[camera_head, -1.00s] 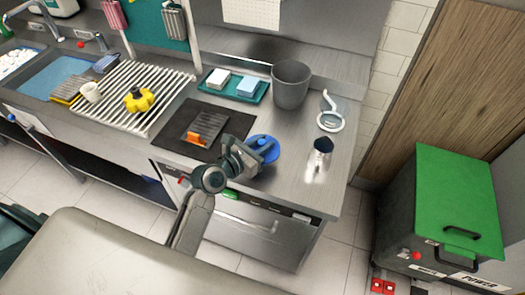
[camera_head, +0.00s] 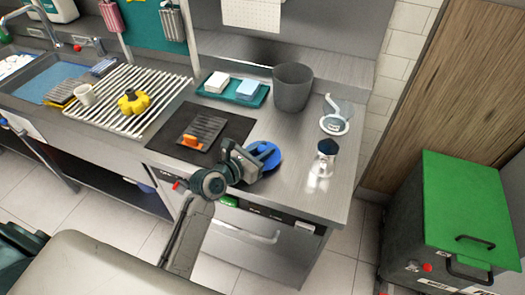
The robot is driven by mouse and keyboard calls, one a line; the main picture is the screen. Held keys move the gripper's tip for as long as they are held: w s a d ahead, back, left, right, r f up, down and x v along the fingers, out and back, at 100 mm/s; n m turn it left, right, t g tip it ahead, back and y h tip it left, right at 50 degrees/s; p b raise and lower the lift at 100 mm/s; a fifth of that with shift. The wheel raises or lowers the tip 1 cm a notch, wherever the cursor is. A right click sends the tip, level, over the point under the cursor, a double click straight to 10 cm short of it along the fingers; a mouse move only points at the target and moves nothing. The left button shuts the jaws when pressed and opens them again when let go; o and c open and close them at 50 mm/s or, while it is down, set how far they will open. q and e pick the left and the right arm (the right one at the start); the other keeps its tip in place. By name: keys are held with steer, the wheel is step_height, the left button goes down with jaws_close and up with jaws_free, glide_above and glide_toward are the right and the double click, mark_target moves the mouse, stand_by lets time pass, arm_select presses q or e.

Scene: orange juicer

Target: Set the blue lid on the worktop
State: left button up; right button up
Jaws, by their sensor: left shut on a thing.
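The blue lid (camera_head: 269,157) is a round blue disc over the steel worktop (camera_head: 290,185), right of the black mat. My left gripper (camera_head: 254,160) is shut on the blue lid from its left side. The lid looks close to the worktop, but I cannot tell whether it touches. The gripper hides part of the lid. My right gripper is not in view.
A shiny cup (camera_head: 323,160) stands right of the lid. Behind are a grey bin (camera_head: 293,88), a white ring-shaped stand (camera_head: 335,124) and a teal tray (camera_head: 233,93). A black mat (camera_head: 175,147) bears a grey grate and an orange block. Bare worktop lies in front.

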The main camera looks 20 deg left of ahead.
arm_select(q)
steer(key=shift+f, duration=0.65)
steer(key=o, duration=0.9)
steer(key=shift+o, duration=0.2)
steer(key=shift+r, duration=0.1)
steer(key=shift+r, duration=0.4)
steer(key=v, duration=1.2)
steer(key=shift+r, duration=0.15)
